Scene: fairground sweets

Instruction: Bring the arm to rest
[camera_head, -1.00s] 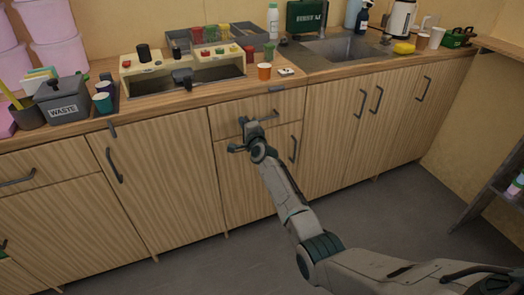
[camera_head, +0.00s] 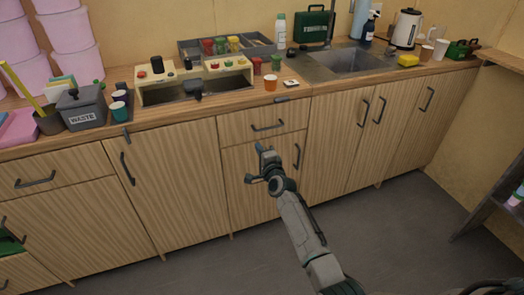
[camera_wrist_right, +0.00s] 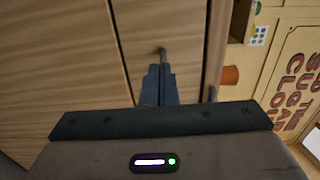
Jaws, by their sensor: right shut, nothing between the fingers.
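My right arm comes in from the bottom of the head view. Its gripper (camera_head: 258,165) is held in front of the wooden cabinet doors, below the counter edge and near the drawer (camera_head: 262,124). In the right wrist view the gripper's fingers (camera_wrist_right: 159,85) are together with nothing between them. They point toward the cabinet front, where a dark handle shows just past the tips. I cannot tell whether they touch it. My left gripper does not show.
The counter holds a grey waste bin (camera_head: 83,108), a sweets machine panel (camera_head: 195,80), an orange cup (camera_head: 271,83), a sink (camera_head: 350,61) and a kettle (camera_head: 405,29). A shelf (camera_head: 500,200) stands at the right. The floor (camera_head: 400,240) before the cabinets is clear.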

